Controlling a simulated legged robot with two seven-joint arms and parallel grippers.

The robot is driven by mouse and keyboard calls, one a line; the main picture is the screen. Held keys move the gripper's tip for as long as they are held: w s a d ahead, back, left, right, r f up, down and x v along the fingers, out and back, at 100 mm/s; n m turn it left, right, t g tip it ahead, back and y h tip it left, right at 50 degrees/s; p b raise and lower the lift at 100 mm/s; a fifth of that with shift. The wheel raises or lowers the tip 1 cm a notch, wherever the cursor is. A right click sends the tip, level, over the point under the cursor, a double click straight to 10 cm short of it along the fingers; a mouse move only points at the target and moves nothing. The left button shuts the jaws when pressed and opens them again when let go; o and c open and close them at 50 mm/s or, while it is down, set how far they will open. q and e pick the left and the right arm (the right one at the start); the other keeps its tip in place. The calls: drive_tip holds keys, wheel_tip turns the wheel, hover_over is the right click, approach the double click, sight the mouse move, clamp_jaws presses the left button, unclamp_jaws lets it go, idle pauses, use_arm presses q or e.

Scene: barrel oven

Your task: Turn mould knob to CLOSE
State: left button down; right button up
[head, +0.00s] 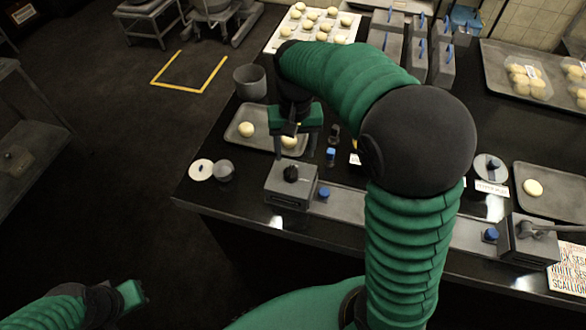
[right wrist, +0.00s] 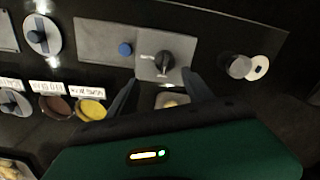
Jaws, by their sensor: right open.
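The mould knob (head: 291,173) is a black knob on top of a grey box (head: 286,195) at the counter's front left edge. In the right wrist view, the knob (right wrist: 165,62) sits between and beyond the fingertips, beside a small white label too small to read. My right gripper (head: 294,148) is open and empty, its fingers pointing down just behind the box. It also shows in the right wrist view (right wrist: 161,82), with the fingers apart and no clear contact with the knob. My left gripper (head: 132,296) is at the lower left, away from the counter; its jaw state is unclear.
A tray (head: 236,137) with dough balls lies behind the box. A blue button (head: 324,192) is right of the knob. A grey cup (head: 250,82) and a small round pot (head: 224,170) stand nearby. Another box with a lever (head: 528,240) is at the right.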

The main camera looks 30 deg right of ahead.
sight(291, 169)
drive_tip(key=f, duration=0.2)
drive_tip(key=a+f, duration=0.1)
drive_tip(key=f, duration=0.1)
drive_tip(key=a+f, duration=0.1)
drive_tip(key=f, duration=0.2)
drive_tip(key=shift+a+b, duration=0.25)
drive_tip(key=shift+b, duration=0.1)
drive_tip(key=shift+d+f, duration=0.2)
drive_tip(key=shift+w+d+f, duration=0.1)
drive_tip(key=shift+d+f, duration=0.2)
drive_tip(key=shift+d, duration=0.45)
drive_tip(key=shift+c, duration=1)
drive_tip(key=shift+a+r, duration=0.15)
drive_tip(key=shift+a, duration=0.35)
drive_tip(key=c, duration=0.7)
drive_tip(key=shift+c, duration=1.2)
use_arm(q)
drive_tip(key=shift+w+a+f, duration=0.1)
drive_tip(key=shift+a+f, duration=0.5)
use_arm(e)
drive_tip(key=shift+d, duration=0.2)
clamp_jaws()
